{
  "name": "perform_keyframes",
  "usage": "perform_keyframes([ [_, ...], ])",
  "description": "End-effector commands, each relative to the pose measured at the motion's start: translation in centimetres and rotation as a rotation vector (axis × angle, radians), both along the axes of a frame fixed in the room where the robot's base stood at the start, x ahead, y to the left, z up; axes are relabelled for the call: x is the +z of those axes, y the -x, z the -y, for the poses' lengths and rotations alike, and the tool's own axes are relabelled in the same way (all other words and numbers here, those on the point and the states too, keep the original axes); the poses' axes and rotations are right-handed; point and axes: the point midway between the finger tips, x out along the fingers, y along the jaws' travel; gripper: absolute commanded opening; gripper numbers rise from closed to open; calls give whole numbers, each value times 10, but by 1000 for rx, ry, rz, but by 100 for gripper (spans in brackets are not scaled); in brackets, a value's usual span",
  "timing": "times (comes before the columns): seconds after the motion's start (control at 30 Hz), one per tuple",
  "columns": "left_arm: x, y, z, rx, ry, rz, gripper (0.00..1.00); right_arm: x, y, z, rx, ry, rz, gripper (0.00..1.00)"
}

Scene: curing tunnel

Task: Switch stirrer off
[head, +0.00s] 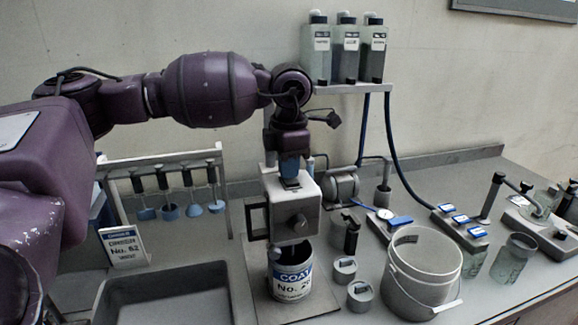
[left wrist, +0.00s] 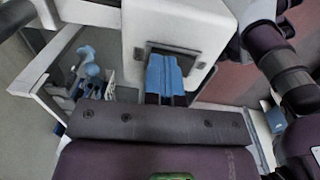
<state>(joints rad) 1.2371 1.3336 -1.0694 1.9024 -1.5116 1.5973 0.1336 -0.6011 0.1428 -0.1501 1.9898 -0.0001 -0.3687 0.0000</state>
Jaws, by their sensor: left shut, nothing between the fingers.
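In the left wrist view the fingertips (left wrist: 163,58) lie over a dark square recess in the housing. They hide most of the recess; I cannot tell whether they touch it. My right gripper is not in view.
A rack of hanging tools (head: 165,190) and a grey tray (head: 160,297) are at left. A white bucket (head: 425,252), small lidded pots (head: 345,270) and glass jars (head: 514,258) crowd the right. Bottles (head: 345,52) stand on a shelf (head: 355,88) behind.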

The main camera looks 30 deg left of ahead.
Motion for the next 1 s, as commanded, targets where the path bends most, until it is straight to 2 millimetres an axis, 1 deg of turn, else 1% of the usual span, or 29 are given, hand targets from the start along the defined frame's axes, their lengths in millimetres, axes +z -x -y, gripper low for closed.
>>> perform_keyframes([
  [0.03, -4, 1, 0, 0, -1, -7, 0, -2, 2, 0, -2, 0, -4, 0],
  [0.33, -6, 3, 1, -2, -3, -12, 0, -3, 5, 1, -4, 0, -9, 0],
  [0.7, -5, 13, 12, -5, -3, -19, 0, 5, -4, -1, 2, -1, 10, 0],
  [1.0, -4, 13, 13, -4, -2, -17, 0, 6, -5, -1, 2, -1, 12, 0],
])
